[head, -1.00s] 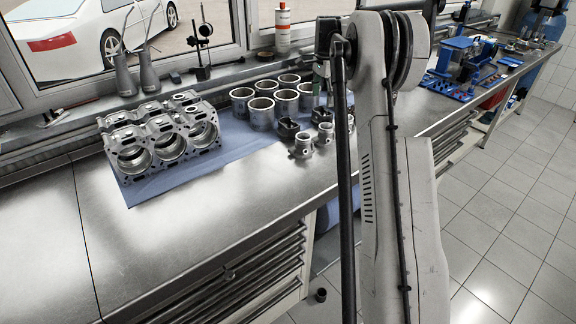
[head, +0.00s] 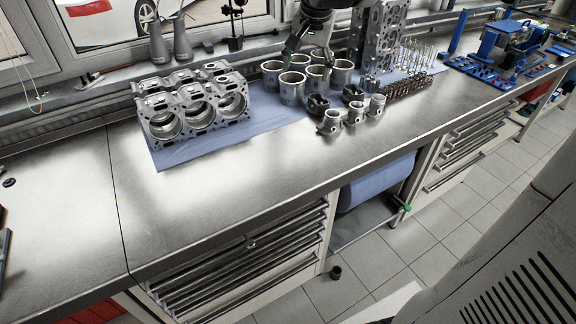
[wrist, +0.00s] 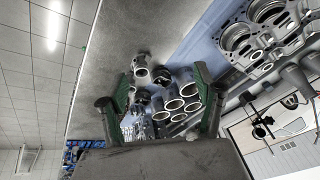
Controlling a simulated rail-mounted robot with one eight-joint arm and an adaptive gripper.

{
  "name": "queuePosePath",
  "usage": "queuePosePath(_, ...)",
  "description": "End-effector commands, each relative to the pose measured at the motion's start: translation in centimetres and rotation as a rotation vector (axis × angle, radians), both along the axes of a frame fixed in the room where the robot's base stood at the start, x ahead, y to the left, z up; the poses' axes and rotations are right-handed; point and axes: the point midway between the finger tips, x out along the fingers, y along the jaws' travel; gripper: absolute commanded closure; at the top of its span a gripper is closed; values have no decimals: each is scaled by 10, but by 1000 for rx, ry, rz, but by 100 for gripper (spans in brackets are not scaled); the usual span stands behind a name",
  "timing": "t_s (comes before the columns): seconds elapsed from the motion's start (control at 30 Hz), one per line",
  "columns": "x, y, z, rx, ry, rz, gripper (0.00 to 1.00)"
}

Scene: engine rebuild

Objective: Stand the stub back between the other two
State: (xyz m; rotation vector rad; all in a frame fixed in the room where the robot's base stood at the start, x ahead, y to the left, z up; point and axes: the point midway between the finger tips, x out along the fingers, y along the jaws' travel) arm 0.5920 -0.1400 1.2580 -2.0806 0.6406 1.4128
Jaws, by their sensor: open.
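Three small silver metal stubs stand near the front edge of the bench in the head view: a left one (head: 330,122), a middle one (head: 355,112) and a right one (head: 377,105). They are close together; I cannot tell exactly how each one is seated. In the wrist view a stub (wrist: 140,62) shows beyond my green fingers, and the others are partly hidden. My gripper (head: 310,52) is open and empty above the cylinder sleeves, behind the stubs. Its two green fingers stand wide apart in the wrist view (wrist: 162,82).
Several cylinder sleeves (head: 292,87) and black parts (head: 317,104) stand behind the stubs. An engine block (head: 190,108) lies left on blue cloth (head: 262,108). A tall metal head (head: 375,38) and camshafts (head: 408,86) are right. The front bench top (head: 230,175) is clear.

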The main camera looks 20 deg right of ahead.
Motion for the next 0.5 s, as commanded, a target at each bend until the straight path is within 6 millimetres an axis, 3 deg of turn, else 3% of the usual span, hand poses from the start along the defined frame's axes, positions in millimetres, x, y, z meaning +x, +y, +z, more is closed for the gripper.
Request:
queuePosePath(0.1, -35, 30, -2, -33, -31, 102, 34)
queuePosePath(0.27, -80, 62, -12, -82, -74, 238, 34)
queuePosePath(0.5, -147, 103, -41, -159, -141, 438, 34)
